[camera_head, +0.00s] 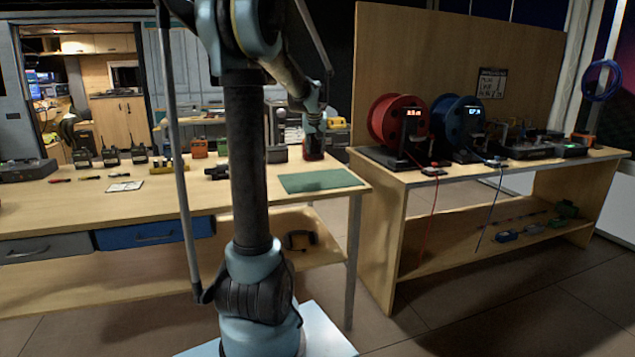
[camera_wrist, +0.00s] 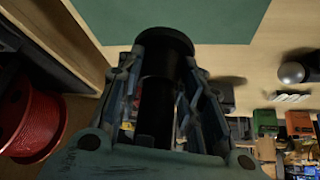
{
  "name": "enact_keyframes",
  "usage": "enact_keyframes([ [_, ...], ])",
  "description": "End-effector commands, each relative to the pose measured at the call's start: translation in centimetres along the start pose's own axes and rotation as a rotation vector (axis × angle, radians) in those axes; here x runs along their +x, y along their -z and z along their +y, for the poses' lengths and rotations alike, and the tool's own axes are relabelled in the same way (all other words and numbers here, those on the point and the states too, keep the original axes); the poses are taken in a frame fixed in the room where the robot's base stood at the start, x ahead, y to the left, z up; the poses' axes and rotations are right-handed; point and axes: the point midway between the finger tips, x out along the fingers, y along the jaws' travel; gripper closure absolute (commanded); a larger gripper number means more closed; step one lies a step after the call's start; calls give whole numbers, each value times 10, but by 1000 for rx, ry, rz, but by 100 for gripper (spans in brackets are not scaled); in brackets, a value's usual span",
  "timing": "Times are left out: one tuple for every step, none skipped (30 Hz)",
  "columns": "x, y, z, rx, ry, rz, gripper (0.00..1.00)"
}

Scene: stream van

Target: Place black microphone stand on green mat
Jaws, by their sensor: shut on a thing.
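The green mat (camera_head: 320,181) lies flat at the right end of the long wooden table. It also fills the top of the wrist view (camera_wrist: 200,18). My gripper (camera_head: 313,138) is over the far side of the mat, pointing down. In the wrist view my gripper (camera_wrist: 160,85) is shut on the black microphone stand (camera_wrist: 158,65), a dark cylinder with a wider round end at the fingertips. That end overlaps the mat's edge in the picture; I cannot tell whether it touches. In the head view the stand is mostly lost in dark shade.
Several radios (camera_head: 139,154) and small tools stand on the table (camera_head: 60,205) to the left. A second bench to the right holds a red cable reel (camera_head: 392,120) and a blue one (camera_head: 452,122). The mat's visible surface is bare. A gap separates the two benches.

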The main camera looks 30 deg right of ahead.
Motion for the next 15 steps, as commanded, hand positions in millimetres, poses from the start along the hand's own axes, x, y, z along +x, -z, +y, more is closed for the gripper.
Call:
enact_keyframes([
  [0,0,6,7,-4,0,92],
  [0,0,9,10,-6,0,92],
  [0,1,13,13,-9,0,92],
  [0,1,16,16,-11,0,92],
  [0,1,19,19,-12,0,92],
  [0,1,22,21,-14,0,92],
  [0,1,23,23,-15,0,92],
  [1,1,24,24,-16,0,92],
  [1,1,25,25,-16,0,92],
  [1,1,26,25,-17,0,92],
  [1,1,27,26,-17,0,92],
  [3,0,27,26,-17,0,92],
  [6,-2,28,27,-18,0,92],
  [9,-4,28,27,-18,0,92],
  [14,-7,28,27,-18,0,92],
])
